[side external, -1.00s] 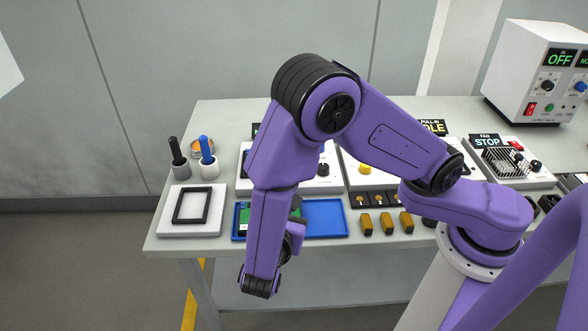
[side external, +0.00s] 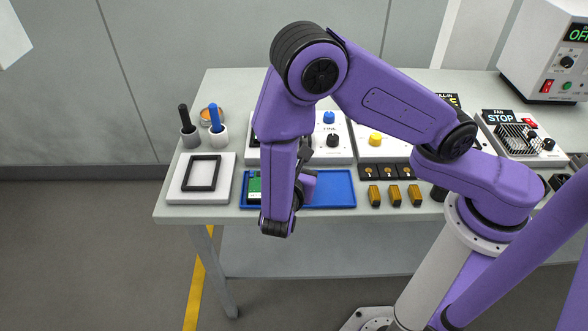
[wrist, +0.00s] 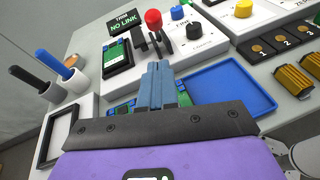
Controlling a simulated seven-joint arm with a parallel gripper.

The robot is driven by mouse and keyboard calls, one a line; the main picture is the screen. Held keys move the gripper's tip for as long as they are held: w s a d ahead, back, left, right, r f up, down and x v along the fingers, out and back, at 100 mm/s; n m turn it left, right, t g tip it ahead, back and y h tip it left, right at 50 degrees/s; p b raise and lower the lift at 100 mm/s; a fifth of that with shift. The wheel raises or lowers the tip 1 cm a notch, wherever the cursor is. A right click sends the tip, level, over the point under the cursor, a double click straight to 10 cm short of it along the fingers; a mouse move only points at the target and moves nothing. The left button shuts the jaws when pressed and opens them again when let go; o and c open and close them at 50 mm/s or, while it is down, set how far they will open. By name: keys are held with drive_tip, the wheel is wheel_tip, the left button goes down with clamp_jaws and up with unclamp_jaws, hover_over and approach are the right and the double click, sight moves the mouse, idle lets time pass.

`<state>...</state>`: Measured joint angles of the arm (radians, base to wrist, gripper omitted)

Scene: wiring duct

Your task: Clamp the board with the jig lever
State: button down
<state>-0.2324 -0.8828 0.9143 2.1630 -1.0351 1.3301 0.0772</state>
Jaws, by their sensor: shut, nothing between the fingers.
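In the wrist view, the jig lever's red knob (wrist: 153,19) stands up on a dark arm beside the jig, beyond my fingertips. A green board (wrist: 116,54) lies in the dark jig to the left of the lever. My gripper (wrist: 157,68) has its blue-grey fingers together and empty. The fingertips appear just short of the lever's base; I cannot tell whether they touch. In the side view my purple arm covers most of the jig, and the lever is not clearly seen.
A blue tray (wrist: 231,88) with green boards at its left lies under my gripper. A "NO LINK" display (wrist: 122,20) stands behind the jig. A black frame on a white plate (side external: 201,173) and two pen holders are at left. Knob panels and brown blocks (side external: 395,195) are at right.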

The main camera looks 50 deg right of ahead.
drive_tip(key=x, duration=0.3)
drive_tip(key=shift+w+d, duration=0.1)
drive_tip(key=shift+d, duration=0.1)
drive_tip(key=shift+w+d+r, duration=0.2)
drive_tip(key=shift+d+r, duration=0.1)
drive_tip(key=shift+d, duration=0.15)
drive_tip(key=shift+w+d+r, duration=0.25)
drive_tip(key=shift+d+r, duration=0.05)
drive_tip(key=shift+d, duration=0.15)
drive_tip(key=shift+w+d+r, duration=0.35)
drive_tip(key=shift+d, duration=0.2)
drive_tip(key=shift+r, duration=0.1)
drive_tip(key=shift+w+d+r, duration=0.15)
drive_tip(key=shift+r, duration=0.05)
